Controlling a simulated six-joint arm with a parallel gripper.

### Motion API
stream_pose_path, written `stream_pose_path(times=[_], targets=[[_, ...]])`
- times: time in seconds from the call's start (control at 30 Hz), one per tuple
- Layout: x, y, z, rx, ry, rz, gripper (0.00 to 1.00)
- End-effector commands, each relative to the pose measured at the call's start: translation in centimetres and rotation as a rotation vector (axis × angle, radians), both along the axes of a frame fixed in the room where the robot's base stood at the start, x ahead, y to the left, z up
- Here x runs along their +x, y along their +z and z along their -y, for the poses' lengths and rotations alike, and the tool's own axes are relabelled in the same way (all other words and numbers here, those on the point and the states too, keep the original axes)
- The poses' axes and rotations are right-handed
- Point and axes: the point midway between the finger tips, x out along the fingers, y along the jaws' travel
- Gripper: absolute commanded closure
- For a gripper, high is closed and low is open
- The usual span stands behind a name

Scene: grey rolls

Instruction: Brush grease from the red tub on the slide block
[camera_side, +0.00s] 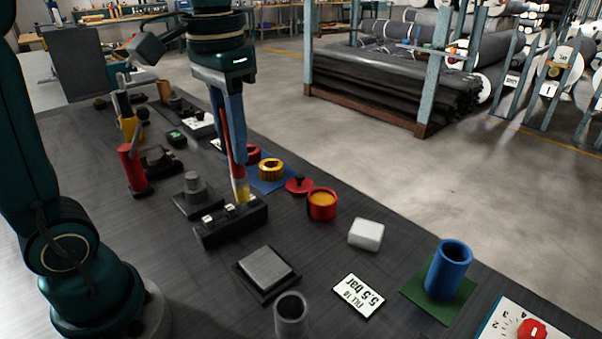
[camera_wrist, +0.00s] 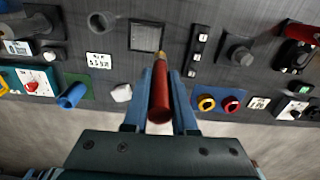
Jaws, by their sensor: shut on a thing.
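My gripper (camera_side: 234,152) is shut on a brush with a red handle (camera_wrist: 160,95). The brush points downward, its yellowish tip (camera_side: 241,191) below the fingers. In the side view the tip overlaps a black strip with white buttons (camera_side: 232,222); its height is unclear. The red tub (camera_side: 322,208), holding orange-yellow grease, stands upright and open to the right of the brush. It seems hidden behind the gripper in the wrist view. The slide block, apparently the grey square block (camera_side: 265,265) on a dark base, is nearer the camera and also shows in the wrist view (camera_wrist: 146,37).
A red disc (camera_side: 299,186) lies beside the tub. A white block (camera_side: 366,234), a label card (camera_side: 359,296) and a blue cylinder (camera_side: 448,270) are to the right. A yellow ring (camera_side: 270,168) sits on a blue pad. A grey cup (camera_side: 291,314) stands in front.

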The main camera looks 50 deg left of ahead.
Motion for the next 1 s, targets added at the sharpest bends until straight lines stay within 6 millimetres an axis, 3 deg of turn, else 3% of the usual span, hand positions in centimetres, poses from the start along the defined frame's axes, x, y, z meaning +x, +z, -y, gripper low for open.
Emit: stream_pose_path(times=[0.17,0.6,1.0], targets=[[0.0,-0.6,0.0,-0.016,0.003,-0.04,1.0],[0.0,-4.7,-0.1,-0.015,0.003,-0.039,1.0],[0.0,-5.2,-0.1,-0.015,0.003,-0.036,1.0]])
